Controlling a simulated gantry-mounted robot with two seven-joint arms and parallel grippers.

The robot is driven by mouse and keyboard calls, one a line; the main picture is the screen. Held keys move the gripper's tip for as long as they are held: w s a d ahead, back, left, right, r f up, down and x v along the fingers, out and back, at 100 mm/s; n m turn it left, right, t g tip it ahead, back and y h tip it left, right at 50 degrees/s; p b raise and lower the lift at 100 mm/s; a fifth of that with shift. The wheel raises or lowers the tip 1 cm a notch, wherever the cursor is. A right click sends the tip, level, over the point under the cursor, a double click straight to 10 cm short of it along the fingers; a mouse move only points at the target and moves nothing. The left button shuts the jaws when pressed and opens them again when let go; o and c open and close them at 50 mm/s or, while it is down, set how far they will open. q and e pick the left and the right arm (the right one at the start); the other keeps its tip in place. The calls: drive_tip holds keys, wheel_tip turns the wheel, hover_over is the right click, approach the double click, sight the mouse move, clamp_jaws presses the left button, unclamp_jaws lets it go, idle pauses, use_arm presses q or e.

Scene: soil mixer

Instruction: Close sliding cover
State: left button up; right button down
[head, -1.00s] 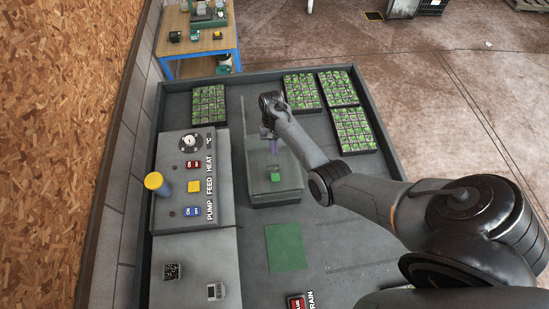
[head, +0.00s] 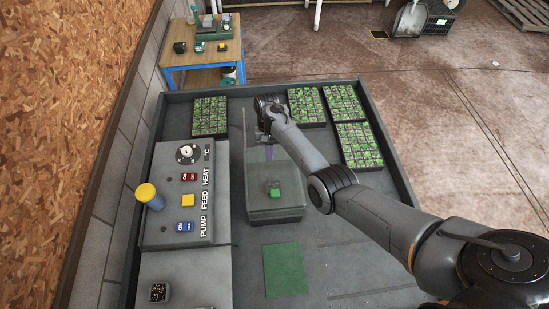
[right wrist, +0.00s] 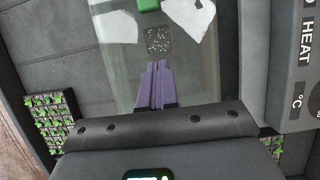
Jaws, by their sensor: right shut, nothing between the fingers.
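A clear sliding cover (head: 261,177) lies at the middle of the grey bench, over a grey box (head: 277,215). A small green block (head: 275,191) sits on the clear part; it also shows at the top of the right wrist view (right wrist: 149,5). My right gripper (head: 269,152) comes in from the right and is on the far side of the green block, apart from it. Its purple fingers (right wrist: 157,68) are together and empty, above or near the clear panel; contact cannot be told. My left gripper is not in view.
A control panel (head: 222,218) with a yellow-topped knob (head: 147,193) stands left of the cover. Seedling trays (head: 209,116) stand along the far and right sides of the bench. A green mat (head: 285,270) lies in front, with bare bench around it.

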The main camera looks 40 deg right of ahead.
drive_tip(key=b, duration=0.4)
hover_over(272, 187)
drive_tip(key=w+d, duration=0.2)
drive_tip(key=w, duration=0.1)
wheel_tip(272, 187, down, 8)
drive_tip(key=shift+w+d+r, duration=0.15)
drive_tip(key=s+p, duration=0.1)
drive_tip(key=a+r+p, duration=0.1)
drive_tip(key=p, duration=0.1)
drive_tip(key=shift+s, duration=0.35)
drive_tip(key=shift+s+a+p, duration=0.2)
drive_tip(key=shift+a+p, duration=0.05)
drive_tip(key=shift+p, duration=0.15)
drive_tip(key=shift+s+a+f, duration=0.1)
drive_tip(key=shift+s+a, duration=0.15)
drive_tip(key=shift+s, duration=0.15)
drive_tip(key=shift+s+f+p, duration=0.1)
drive_tip(key=shift+p, duration=0.2)
drive_tip(key=shift+a, duration=0.1)
